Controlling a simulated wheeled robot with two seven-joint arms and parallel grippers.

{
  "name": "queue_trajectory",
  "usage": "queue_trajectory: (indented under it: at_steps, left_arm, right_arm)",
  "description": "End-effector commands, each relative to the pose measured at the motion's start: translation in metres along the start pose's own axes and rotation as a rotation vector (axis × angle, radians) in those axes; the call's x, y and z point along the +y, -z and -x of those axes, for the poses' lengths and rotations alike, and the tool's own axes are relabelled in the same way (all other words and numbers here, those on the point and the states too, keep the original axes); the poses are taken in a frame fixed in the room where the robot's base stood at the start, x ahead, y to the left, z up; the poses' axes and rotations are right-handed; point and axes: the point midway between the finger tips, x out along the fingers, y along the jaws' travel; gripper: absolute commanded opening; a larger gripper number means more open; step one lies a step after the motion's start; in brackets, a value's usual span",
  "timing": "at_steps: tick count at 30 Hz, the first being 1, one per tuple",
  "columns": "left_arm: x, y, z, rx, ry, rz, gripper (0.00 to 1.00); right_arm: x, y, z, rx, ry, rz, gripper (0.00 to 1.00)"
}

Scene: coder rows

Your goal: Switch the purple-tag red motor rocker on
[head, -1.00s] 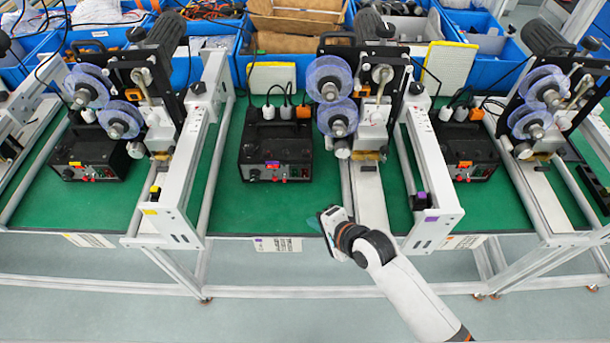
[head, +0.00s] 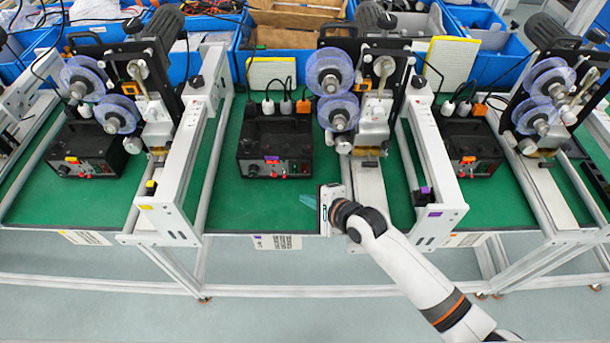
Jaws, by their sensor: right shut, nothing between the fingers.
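The black control box with the purple tag (head: 272,160) stands on the green mat in the middle. Its front panel carries small red switches and a green one near the lower edge; the red motor rocker (head: 252,170) is too small for its position to be told. My right gripper (head: 306,200) is in front of the box and to its lower right, over the mat's front edge. Its fingers point left, are shut and empty, and are apart from the box. My left gripper is not in view.
Similar boxes with a yellow tag (head: 72,159) and an orange tag (head: 467,159) stand left and right. A coder machine with blue reels (head: 330,72) stands just right of the middle box. White frame rails (head: 185,165) flank the station. The mat before the box is clear.

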Motion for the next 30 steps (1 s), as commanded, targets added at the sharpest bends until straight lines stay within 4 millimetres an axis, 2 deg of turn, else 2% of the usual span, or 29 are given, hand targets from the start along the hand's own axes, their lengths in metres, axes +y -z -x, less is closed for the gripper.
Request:
queue_trajectory:
  at_steps: [1, 7, 16, 30]
  left_arm:
    - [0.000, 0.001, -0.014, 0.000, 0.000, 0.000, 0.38]
    - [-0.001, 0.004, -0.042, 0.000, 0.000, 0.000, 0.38]
    - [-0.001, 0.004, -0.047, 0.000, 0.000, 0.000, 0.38]
    - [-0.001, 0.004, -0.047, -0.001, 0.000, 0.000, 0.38]
  right_arm:
    - [0.000, -0.007, -0.009, -0.001, -0.004, 0.003, 0.00]
    - [0.014, -0.021, -0.029, -0.001, -0.003, 0.003, 0.00]
    - [0.031, -0.031, -0.043, 0.000, -0.001, 0.000, 0.00]
    - [0.033, -0.032, -0.044, 0.000, 0.000, 0.000, 0.00]
